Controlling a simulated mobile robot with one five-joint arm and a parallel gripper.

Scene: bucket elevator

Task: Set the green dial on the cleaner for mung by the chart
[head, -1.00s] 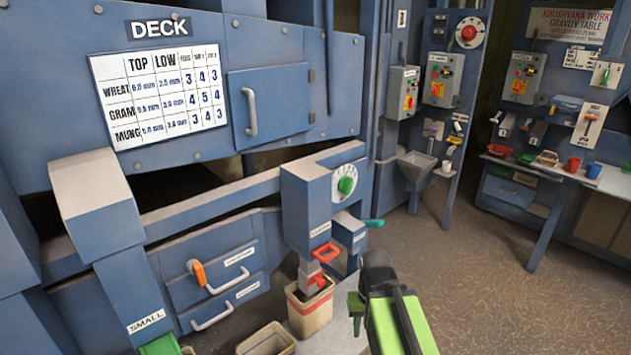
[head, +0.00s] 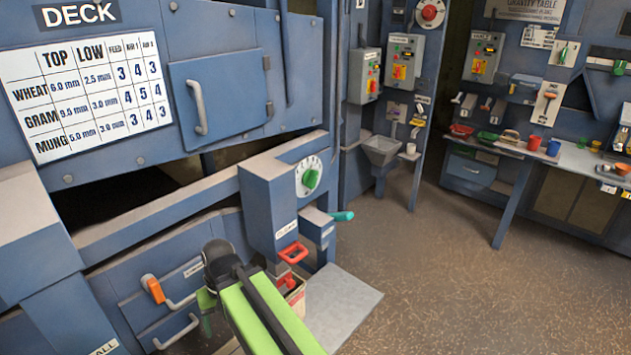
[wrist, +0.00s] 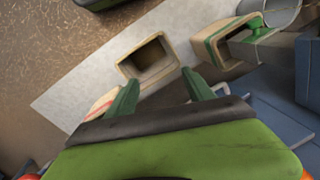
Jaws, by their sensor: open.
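The green dial (head: 311,178) sits on a white round scale on a blue box at the cleaner's right end. Its marks are too small to read. The chart (head: 90,95) is on the cleaner's face at upper left. My gripper (wrist: 160,90) is open and empty, pointing down at containers in the wrist view. In the head view, my arm reaches in below and left of the dial, and its fingers are mostly hidden. Nothing touches the dial.
A red handle (head: 293,252) and a teal handle (head: 341,216) stick out below the dial. An orange handle (head: 153,288) is at lower left. A cream bin (wrist: 148,62) is below my gripper. The floor (head: 430,270) to the right is clear.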

